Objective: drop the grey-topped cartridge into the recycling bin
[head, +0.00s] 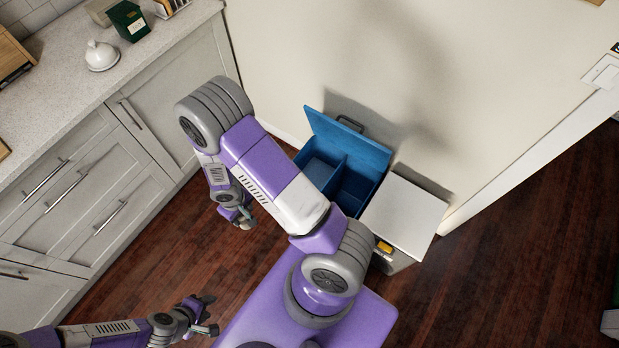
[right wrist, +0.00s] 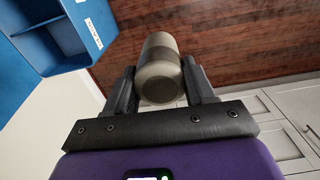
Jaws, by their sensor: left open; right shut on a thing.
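A cartridge, a beige-grey cylinder (right wrist: 160,62), is between the fingers of my right gripper (right wrist: 160,88), which is shut on it. In the head view my right gripper (head: 244,219) hangs to the left of the blue bin, apart from it; the cartridge is hard to make out there. The blue bin (head: 346,140) stands against the wall with its lid raised, showing two compartments, partly hidden by my right arm. It also shows at the upper left of the right wrist view (right wrist: 92,14), with a white label. My left gripper (head: 207,316) is open and empty at the lower left.
A box with a pale top (head: 405,212) stands right of the bin. A counter (head: 130,75) with cabinets runs along the left, holding a white lidded dish (head: 101,57) and a green box (head: 129,21). Dark wooden floor (head: 515,255) is clear at the right.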

